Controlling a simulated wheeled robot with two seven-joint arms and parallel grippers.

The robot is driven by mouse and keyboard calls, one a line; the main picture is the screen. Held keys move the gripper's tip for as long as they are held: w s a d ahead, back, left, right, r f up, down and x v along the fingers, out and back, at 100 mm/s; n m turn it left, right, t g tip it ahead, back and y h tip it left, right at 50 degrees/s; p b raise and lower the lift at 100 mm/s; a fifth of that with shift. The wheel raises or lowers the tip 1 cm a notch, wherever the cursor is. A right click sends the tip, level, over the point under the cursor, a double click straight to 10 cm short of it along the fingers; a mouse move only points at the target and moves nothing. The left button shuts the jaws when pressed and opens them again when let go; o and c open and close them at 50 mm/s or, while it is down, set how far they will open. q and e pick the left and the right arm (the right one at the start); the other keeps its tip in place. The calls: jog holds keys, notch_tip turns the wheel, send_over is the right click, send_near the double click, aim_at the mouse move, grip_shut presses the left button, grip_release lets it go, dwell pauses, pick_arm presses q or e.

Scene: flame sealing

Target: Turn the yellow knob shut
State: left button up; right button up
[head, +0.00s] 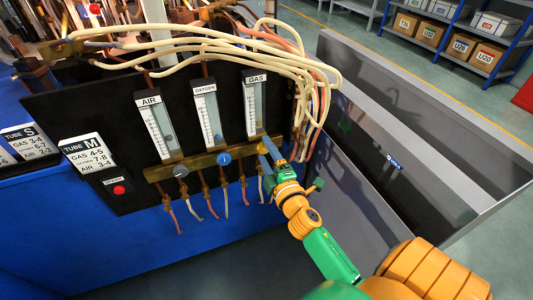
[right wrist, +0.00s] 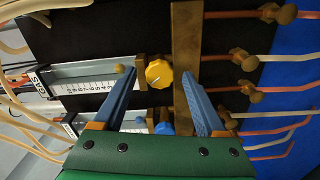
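The yellow knob (right wrist: 158,73) sits on the brass bar (right wrist: 187,35) at the end of the GAS gauge (right wrist: 95,87) in the right wrist view. My right gripper (right wrist: 157,77) is open, with one blue finger on each side of the knob. Gaps show between the knob and both fingers. My left gripper is not in view.
A blue knob (head: 224,159) and a grey knob (head: 180,171) sit on the same bar, under the OXYGEN gauge (head: 207,113) and AIR gauge (head: 157,128). Pale hoses (head: 250,40) loop above. A red button (head: 119,190) is lower left. A grey metal trough (head: 400,130) stands right.

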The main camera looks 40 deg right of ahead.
jog(key=shift+s, duration=0.1)
jog(key=v, duration=0.7)
jog(key=shift+b, duration=0.35)
jog(key=shift+f, duration=0.1)
